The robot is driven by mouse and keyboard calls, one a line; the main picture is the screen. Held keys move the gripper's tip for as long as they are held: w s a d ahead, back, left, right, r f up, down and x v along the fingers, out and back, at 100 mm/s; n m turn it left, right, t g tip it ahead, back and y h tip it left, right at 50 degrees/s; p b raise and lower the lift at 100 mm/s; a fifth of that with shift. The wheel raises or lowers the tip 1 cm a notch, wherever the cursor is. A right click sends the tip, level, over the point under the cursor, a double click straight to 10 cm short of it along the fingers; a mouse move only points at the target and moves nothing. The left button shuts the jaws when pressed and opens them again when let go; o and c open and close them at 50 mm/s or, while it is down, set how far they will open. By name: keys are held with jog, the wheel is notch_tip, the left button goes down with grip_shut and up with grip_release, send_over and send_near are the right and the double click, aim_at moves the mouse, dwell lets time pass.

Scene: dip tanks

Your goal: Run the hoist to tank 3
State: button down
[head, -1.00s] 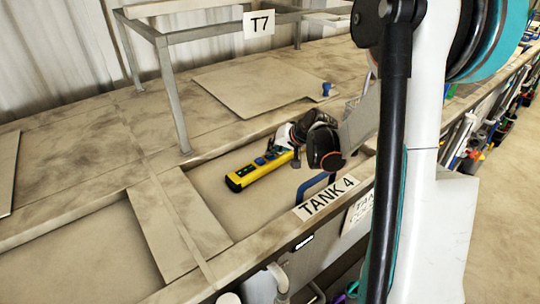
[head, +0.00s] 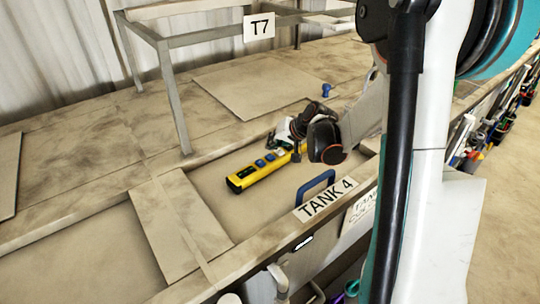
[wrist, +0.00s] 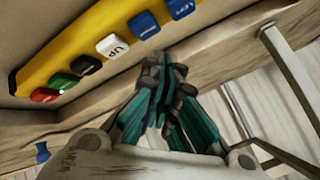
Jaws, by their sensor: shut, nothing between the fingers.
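A yellow hoist pendant (head: 240,180) with blue buttons is over the tank labelled TANK 4 (head: 325,199) in the head view. In the wrist view the pendant (wrist: 100,20) crosses the upper left. It carries a row of red, green, black, white and blue buttons; the white one (wrist: 112,46) reads UP. My gripper (wrist: 166,72) is shut and empty, with its tips just below the pendant's edge in that view, near the blue buttons (wrist: 146,25). I cannot tell whether it touches. In the head view my wrist hides the pendant's right end. I see no label for tank 3.
A metal frame with a T7 sign (head: 259,27) stands behind on the tank line. A blue handle (head: 316,187) rises by the TANK 4 label. A small blue object (head: 326,90) sits near a flat lid (head: 262,88). Open floor lies at the right.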

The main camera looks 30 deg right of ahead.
aim_at(272, 155)
jog(key=shift+r+p, duration=1)
jog(key=shift+r, duration=0.9)
jog(key=shift+a, duration=0.1)
dwell(4.7)
